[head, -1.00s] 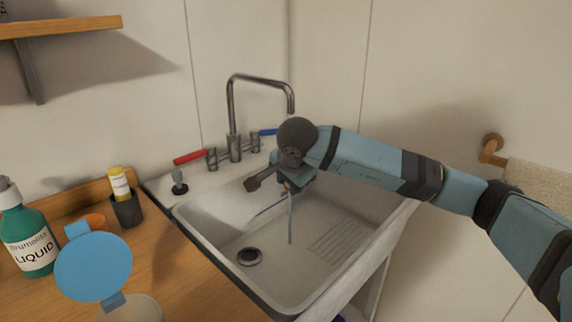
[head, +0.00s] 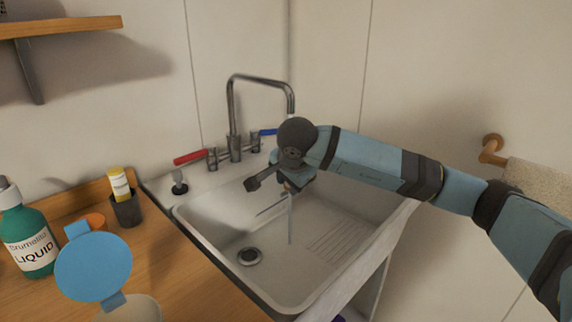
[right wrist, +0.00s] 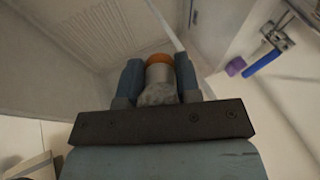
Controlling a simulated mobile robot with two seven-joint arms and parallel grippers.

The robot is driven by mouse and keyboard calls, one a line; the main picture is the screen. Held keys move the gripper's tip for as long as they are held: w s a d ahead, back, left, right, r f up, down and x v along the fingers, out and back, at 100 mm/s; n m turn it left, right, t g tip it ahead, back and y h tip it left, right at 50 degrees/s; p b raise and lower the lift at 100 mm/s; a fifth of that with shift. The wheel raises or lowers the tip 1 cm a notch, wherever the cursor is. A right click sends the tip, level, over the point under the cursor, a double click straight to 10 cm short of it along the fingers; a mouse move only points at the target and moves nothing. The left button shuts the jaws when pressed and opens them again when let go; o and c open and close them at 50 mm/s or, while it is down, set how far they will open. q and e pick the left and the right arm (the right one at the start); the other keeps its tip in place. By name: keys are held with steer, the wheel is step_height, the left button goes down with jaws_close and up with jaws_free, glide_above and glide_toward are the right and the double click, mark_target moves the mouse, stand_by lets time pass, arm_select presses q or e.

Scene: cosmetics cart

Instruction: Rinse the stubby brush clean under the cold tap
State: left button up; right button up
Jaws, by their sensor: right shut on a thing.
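My right gripper (head: 286,183) is over the sink basin, below the spout of the tap (head: 233,110). In the right wrist view its fingers (right wrist: 158,80) are shut on the stubby brush (right wrist: 158,62), which shows an orange band and a pale grey part. In the head view the brush is mostly hidden by the gripper. A thin pale stream (head: 290,220) drops into the basin below the gripper. In the right wrist view a pale streak passes close to the brush; contact is unclear. The blue cold lever (head: 268,132) is right of the spout base. My left gripper is out of view.
The white sink (head: 225,215) has a drain (head: 250,256). A red lever (head: 190,157) is left of the spout. The wooden counter (head: 175,270) holds a green liquid bottle (head: 30,240), a dark cup (head: 126,210) and a blue-lidded container (head: 93,267).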

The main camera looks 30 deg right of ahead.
steer(key=s+a+r+p, duration=0.1)
steer(key=s+r+p, duration=0.1)
steer(key=s+r, duration=0.2)
steer(key=shift+s+a, duration=0.3)
steer(key=shift+s, duration=0.05)
steer(key=shift+s, duration=0.1)
stand_by(0.8)
